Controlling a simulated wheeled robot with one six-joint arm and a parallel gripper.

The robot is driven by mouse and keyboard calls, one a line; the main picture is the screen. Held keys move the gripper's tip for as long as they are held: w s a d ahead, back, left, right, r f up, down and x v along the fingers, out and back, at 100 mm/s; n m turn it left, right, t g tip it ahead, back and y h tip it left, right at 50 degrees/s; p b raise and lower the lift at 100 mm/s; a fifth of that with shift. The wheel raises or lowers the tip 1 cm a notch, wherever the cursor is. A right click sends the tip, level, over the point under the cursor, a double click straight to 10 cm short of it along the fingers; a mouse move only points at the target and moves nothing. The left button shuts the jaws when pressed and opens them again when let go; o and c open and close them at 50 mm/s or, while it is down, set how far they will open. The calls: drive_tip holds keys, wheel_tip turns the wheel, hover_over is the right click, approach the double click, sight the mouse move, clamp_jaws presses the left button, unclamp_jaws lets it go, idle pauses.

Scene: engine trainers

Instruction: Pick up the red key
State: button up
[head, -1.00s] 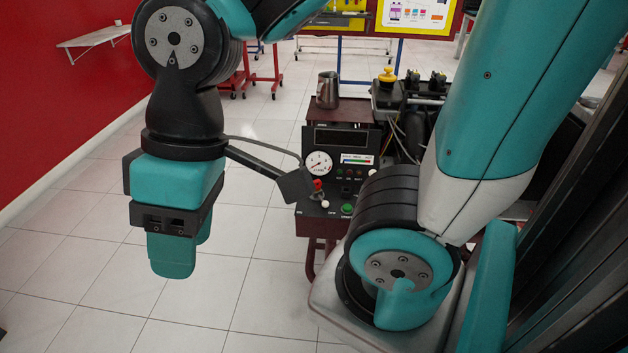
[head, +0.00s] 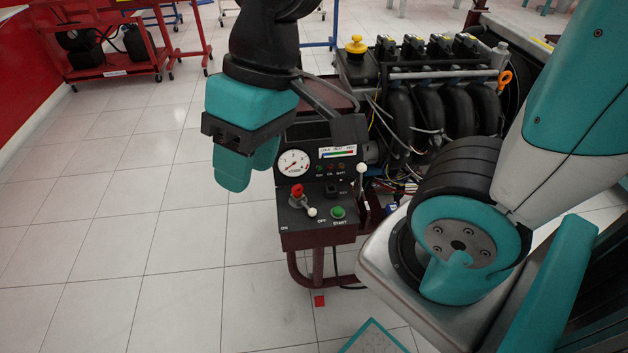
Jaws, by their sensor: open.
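The red key (head: 297,190) is a small red-topped piece on the sloping face of the engine trainer's control panel (head: 318,239), near the ON and OFF labels. My gripper (head: 239,176) hangs up and to the left of the key, in front of the panel's left edge. Its teal fingers point down and hold nothing. The fingers overlap in this view, so the gap between them is hardly seen. The gripper and the key are apart.
A gauge (head: 293,163), a green START button (head: 338,212) and a white-knobbed lever (head: 361,170) crowd the panel. The engine (head: 440,95) stands behind, right. A red cart (head: 118,60) stands at the back left. The tiled floor at left is clear.

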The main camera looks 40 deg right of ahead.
drive_tip(key=w+d+f+m+h+b, duration=0.1)
drive_tip(key=w+d+f+m, duration=0.2)
drive_tip(key=w+m, duration=0.15)
drive_tip(key=w+d+f+m+b, duration=0.1)
drive_tip(key=w+d+f+m, duration=0.2)
drive_tip(key=w+m, duration=0.15)
drive_tip(key=m+h+b, duration=0.3)
drive_tip(key=m, duration=1.2)
hover_over(299, 185)
drive_tip(key=f, duration=1.7)
drive_tip(key=a+f, duration=0.1)
drive_tip(key=f, duration=0.7)
drive_tip(key=shift+f, duration=0.25)
drive_tip(key=f, duration=0.5)
drive_tip(key=shift+d+f+p, duration=0.3)
drive_tip(key=shift+d, duration=0.1)
clamp_jaws()
